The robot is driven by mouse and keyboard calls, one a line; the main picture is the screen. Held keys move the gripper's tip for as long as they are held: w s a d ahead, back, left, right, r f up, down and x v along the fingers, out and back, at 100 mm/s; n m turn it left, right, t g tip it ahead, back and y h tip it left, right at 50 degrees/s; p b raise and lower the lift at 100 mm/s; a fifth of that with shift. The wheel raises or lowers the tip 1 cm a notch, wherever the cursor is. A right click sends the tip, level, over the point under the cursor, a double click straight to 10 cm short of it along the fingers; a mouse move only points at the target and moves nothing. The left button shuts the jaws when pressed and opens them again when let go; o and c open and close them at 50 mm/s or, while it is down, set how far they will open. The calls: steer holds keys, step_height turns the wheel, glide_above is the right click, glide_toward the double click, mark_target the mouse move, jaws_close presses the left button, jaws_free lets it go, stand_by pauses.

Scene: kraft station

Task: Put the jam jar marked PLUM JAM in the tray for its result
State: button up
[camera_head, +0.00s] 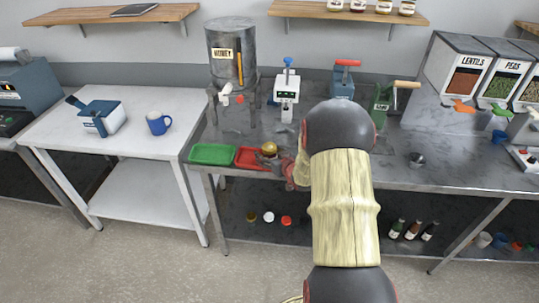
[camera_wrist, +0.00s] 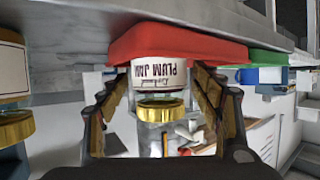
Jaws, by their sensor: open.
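The jar marked PLUM JAM (camera_wrist: 160,75) has a white label and a gold lid. It shows upside down in the inverted wrist view, its base behind the rim of the red tray (camera_wrist: 180,42), so it appears to stand in that tray. My open gripper (camera_wrist: 158,95) has one finger on each side of the jar; contact cannot be told. In the head view the gold lid (camera_head: 269,147) shows over the red tray (camera_head: 248,158), beside my gripper (camera_head: 290,170), which is partly hidden by my arm. The green tray (camera_head: 212,154) is left of the red one.
A tester with a blue knob (camera_head: 287,88) and a honey tank (camera_head: 232,50) stand behind the trays. Another gold-lidded jar (camera_wrist: 14,125) is cut off at the wrist view's left edge. A small metal cup (camera_head: 416,159) stands right of my arm.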

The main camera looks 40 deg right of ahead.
steer(key=p+v, duration=0.3)
steer(key=v, duration=0.9)
steer(key=a+r+n+g, duration=0.1)
steer(key=a+r+g, duration=0.3)
steer(key=a+r, duration=1.1)
steer(key=s+a+r+n+g+y, duration=0.2)
steer(key=s+a+r+g+y, duration=0.1)
steer(key=s+a, duration=1.5)
steer(key=shift+s+a+r+y, duration=0.35)
steer(key=shift+a+r+y, duration=0.2)
steer(key=shift+a, duration=0.2)
steer(key=shift+d, duration=0.15)
